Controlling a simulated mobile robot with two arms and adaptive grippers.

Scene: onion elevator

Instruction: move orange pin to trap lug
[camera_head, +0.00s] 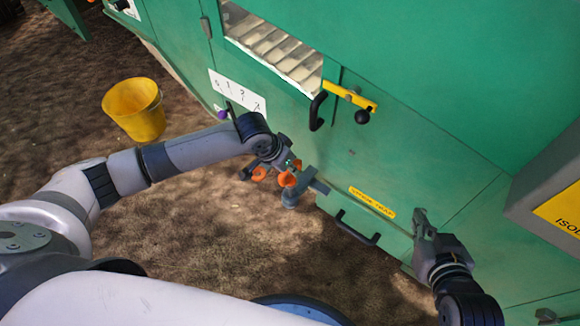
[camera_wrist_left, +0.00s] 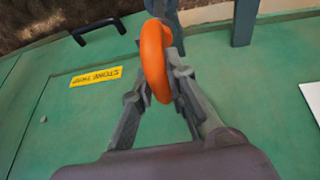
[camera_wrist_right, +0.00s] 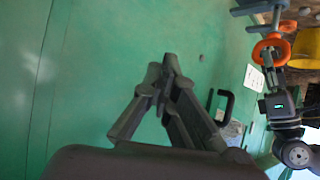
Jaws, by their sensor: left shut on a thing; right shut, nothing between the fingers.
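The orange pin shows as an orange ring (camera_wrist_left: 155,62) between the fingertips of my left gripper (camera_wrist_left: 174,72) in the left wrist view. That gripper is shut on it. In the head view the orange ring (camera_head: 288,179) is at the left gripper (camera_head: 290,168), close to a grey bracket (camera_head: 318,186) on the green panel's lower edge. The bracket may be the trap lug; I cannot tell whether the pin is in it. The ring also shows in the right wrist view (camera_wrist_right: 270,48). My right gripper (camera_head: 421,220) is shut and empty near the panel, right of the yellow label.
A yellow label (camera_head: 372,202) and a black handle (camera_head: 357,230) are on the lower green panel. A yellow latch bar (camera_head: 349,96) with a black knob (camera_head: 362,117) is above. A yellow bucket (camera_head: 135,110) stands on the ground at left. A grey box (camera_head: 550,190) juts in at right.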

